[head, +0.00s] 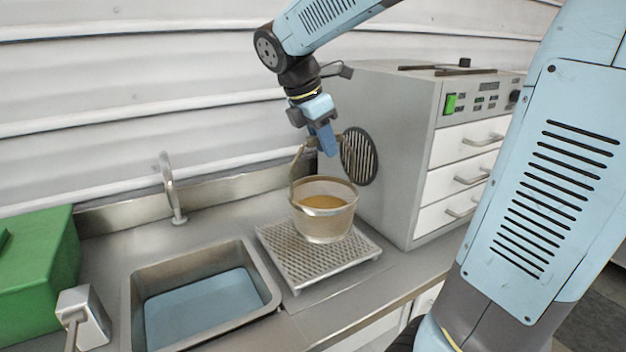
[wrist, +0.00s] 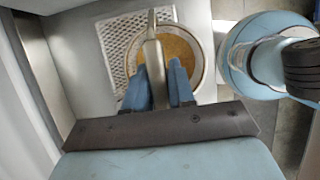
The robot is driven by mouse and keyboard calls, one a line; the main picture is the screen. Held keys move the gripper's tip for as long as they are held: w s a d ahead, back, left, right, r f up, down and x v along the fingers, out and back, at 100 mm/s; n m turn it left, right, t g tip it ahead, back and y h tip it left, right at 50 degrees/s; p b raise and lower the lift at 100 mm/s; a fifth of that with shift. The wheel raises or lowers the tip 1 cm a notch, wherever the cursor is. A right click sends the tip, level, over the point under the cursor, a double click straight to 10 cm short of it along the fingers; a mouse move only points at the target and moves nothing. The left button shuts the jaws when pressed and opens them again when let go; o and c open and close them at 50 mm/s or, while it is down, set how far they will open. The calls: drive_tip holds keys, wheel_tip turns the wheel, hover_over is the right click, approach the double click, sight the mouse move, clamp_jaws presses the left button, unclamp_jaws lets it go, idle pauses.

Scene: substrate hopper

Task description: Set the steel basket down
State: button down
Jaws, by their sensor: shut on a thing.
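The steel basket (head: 325,222) is a round mesh basket with a tall hoop handle and tan-orange contents. In the head view it is upright at the perforated steel drain tray (head: 280,262); I cannot tell whether its bottom touches the tray. My gripper (head: 327,146) is above the basket and shut on the top of its handle. In the wrist view my blue fingers (wrist: 163,84) are on either side of the handle bar, with the basket rim (wrist: 203,66) below and the tray (wrist: 112,38) beside it to the left. The basket's underside is hidden.
A sink (head: 268,282) with blue water lies left of the tray, with a faucet (head: 170,186) behind it. A grey drawer cabinet (head: 398,170) with a round vent stands close on the right. A green box (head: 42,265) is at the far left.

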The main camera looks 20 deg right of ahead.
drive_tip(key=w+f, duration=0.2)
drive_tip(key=w, duration=0.2)
hover_over(323, 183)
drive_tip(key=w+a, duration=0.1)
drive_tip(key=a, duration=0.1)
drive_tip(key=f, duration=0.4)
drive_tip(key=shift+w+d+f, duration=0.1)
drive_tip(key=shift+d+f, duration=0.05)
drive_tip(key=shift+d, duration=0.1)
drive_tip(key=shift+w+d+f, duration=0.1)
drive_tip(key=shift+w+f, duration=0.1)
drive_tip(key=shift+f, duration=0.55)
drive_tip(key=shift+w+a+f, duration=0.1)
drive_tip(key=shift+w+f, duration=0.1)
drive_tip(key=shift+f, duration=0.5)
drive_tip(key=shift+w+d+f, duration=0.1)
drive_tip(key=shift+w+f, duration=0.1)
drive_tip(key=shift+f, duration=0.65)
drive_tip(key=c, duration=1)
unclamp_jaws()
drive_tip(key=shift+o, duration=0.2)
